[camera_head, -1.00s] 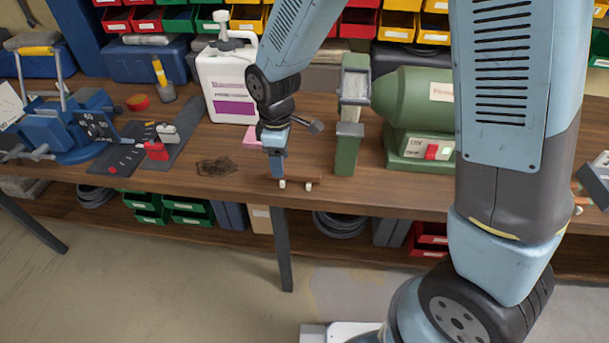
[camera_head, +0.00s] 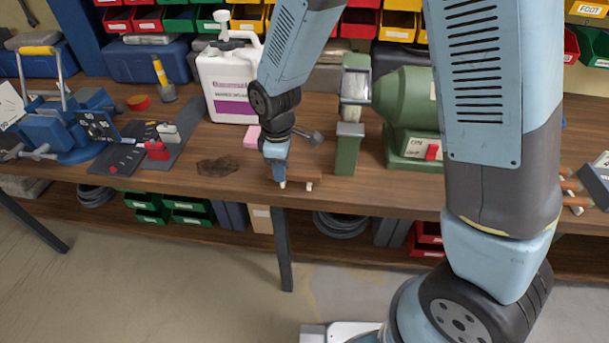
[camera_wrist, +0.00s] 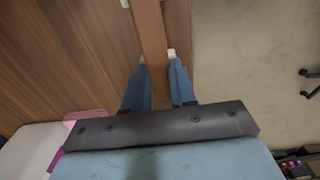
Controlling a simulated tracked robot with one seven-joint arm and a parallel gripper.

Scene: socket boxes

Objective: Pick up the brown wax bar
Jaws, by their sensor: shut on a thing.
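The brown wax bar (camera_head: 311,178) is a narrow reddish-brown piece at the front edge of the wooden bench. In the head view my gripper (camera_head: 280,178) points down at its left part and hides some of it. In the wrist view the brown bar (camera_wrist: 151,30) runs lengthwise away from me, between the two blue fingers of my gripper (camera_wrist: 157,62). The fingers are shut on it, one on each side. Small white pieces show beside the bar. I cannot tell whether the bar is clear of the bench.
A pink block (camera_head: 252,137) and a white jug (camera_head: 229,85) stand behind my gripper. A green post (camera_head: 348,150) and a green bench grinder (camera_head: 408,110) are to the right.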

